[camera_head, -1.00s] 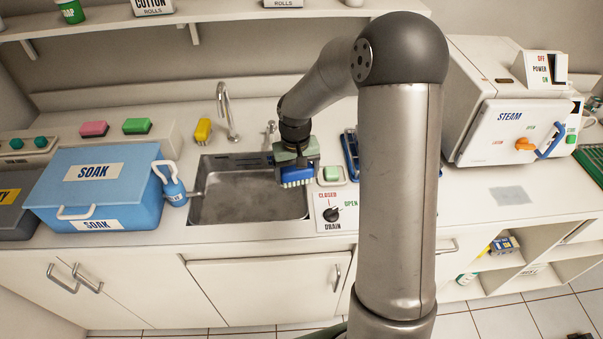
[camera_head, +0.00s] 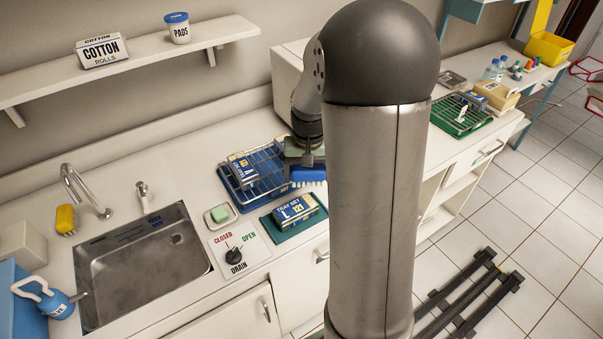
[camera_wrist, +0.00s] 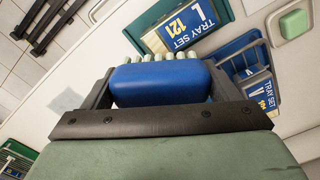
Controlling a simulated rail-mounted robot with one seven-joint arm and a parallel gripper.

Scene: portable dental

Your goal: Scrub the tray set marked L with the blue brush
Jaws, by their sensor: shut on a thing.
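My gripper (camera_head: 307,160) is shut on the blue brush (camera_head: 308,174). In the wrist view the blue brush (camera_wrist: 160,84) sits between the two fingers (camera_wrist: 160,95), with pale bristle tufts along its far edge. The tray set marked L (camera_head: 296,210) lies on a dark green mat (camera_head: 285,236) at the counter's front; its label reads TRAY SET L 121. In the wrist view the tray set marked L (camera_wrist: 183,28) is just beyond the bristles. The brush is apart from it, above and behind it in the head view.
A green rack (camera_head: 460,118) stands further right.

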